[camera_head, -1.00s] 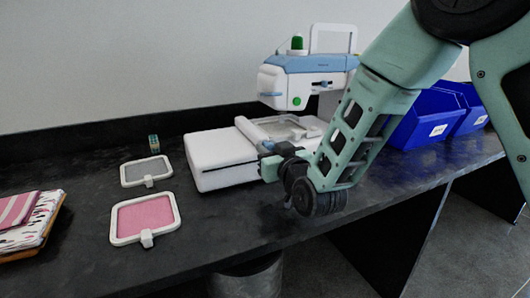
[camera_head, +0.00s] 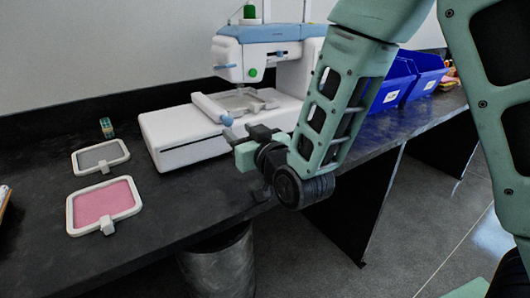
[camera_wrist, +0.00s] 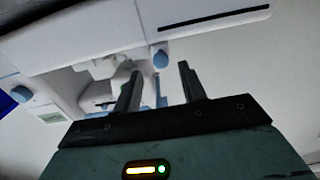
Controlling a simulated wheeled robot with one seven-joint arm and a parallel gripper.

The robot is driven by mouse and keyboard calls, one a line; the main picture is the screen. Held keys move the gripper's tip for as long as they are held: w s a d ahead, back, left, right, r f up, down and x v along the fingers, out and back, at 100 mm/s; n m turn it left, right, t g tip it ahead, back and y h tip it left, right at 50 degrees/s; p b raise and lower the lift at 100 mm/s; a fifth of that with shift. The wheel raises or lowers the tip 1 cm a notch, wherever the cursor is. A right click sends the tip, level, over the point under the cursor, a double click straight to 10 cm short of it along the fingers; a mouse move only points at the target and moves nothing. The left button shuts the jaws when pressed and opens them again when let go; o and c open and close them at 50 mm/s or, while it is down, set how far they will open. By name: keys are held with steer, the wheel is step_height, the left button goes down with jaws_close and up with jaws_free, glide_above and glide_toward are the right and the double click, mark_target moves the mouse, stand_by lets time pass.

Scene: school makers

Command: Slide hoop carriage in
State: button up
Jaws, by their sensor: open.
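The white and blue embroidery machine (camera_head: 262,45) stands on the dark worktop. Its hoop carriage (camera_head: 210,108), a pale bar with a blue knob (camera_head: 228,120) at its front end, lies over the white bed beside the light hoop frame (camera_head: 247,101). My gripper (camera_head: 237,142) is just in front of the knob, at the bed's front edge; its fingers are partly hidden by its body. In the wrist view my gripper (camera_wrist: 160,85) is open and empty, with a blue knob (camera_wrist: 160,60) showing beyond the gap between the fingers, apart from them.
A grey-filled hoop (camera_head: 101,157) and a pink-filled hoop (camera_head: 104,203) lie left of the machine, with a small green box (camera_head: 106,128) behind. Blue bins (camera_head: 392,88) stand right. A bin (camera_head: 218,268) stands below the worktop's front edge. The front left worktop is mostly clear.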

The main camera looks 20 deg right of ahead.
steer(key=shift+f+b+v, duration=0.25)
steer(key=shift+b+v, duration=0.85)
steer(key=shift+v, duration=0.05)
steer(key=shift+b, duration=0.7)
steer(key=b+v, duration=0.2)
steer(key=b, duration=0.5)
steer(key=shift+s, duration=0.25)
steer(key=b+v, duration=0.3)
steer(key=b, duration=0.2)
steer(key=b+v, duration=0.3)
steer(key=shift+d+r, duration=0.1)
steer(key=shift+r, duration=0.2)
